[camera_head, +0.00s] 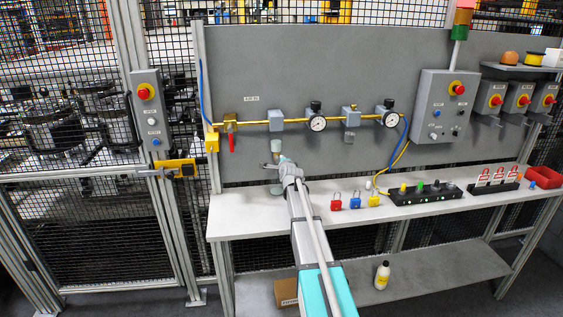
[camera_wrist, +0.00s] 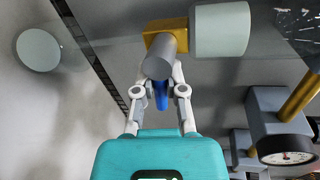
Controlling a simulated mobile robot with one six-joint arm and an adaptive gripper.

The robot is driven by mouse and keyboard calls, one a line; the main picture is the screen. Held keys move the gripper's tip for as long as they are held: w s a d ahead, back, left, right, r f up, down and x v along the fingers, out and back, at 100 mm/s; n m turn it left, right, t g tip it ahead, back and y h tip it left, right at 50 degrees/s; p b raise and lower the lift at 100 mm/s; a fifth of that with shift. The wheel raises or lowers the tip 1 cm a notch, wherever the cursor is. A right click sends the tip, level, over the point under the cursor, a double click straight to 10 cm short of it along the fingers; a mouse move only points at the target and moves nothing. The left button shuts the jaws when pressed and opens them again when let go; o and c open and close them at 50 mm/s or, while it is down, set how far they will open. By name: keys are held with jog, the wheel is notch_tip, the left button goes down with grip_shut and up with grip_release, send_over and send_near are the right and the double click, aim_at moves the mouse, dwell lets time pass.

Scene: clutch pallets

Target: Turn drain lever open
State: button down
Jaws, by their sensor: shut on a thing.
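The drain lever (camera_wrist: 161,96) is blue and sits between my fingers in the wrist view, below a grey round end and a brass-coloured valve body (camera_wrist: 158,42). My gripper (camera_wrist: 161,84) is shut on the lever. In the head view my gripper (camera_head: 276,165) is just under the pale grey-green bowl (camera_head: 276,145) hanging from the brass air line. The bowl also shows in the wrist view (camera_wrist: 222,30). The lever is hidden in the head view.
A red-handled valve (camera_head: 231,143) is left of the bowl. Gauges (camera_head: 317,123) sit along the line to the right. A pale cup (camera_head: 276,189) stands on the white bench (camera_head: 240,213) below. Padlocks (camera_head: 336,201) and a black strip (camera_head: 425,194) lie to the right.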

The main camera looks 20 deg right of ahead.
jog(key=shift+w+a+r+n+h, duration=0.2)
jog(key=shift+n+h, duration=0.1)
jog(key=shift+n, duration=0.4)
jog(key=shift+s, duration=0.1)
jog(key=c, duration=0.7)
grip_release()
jog(key=shift+s, duration=0.2)
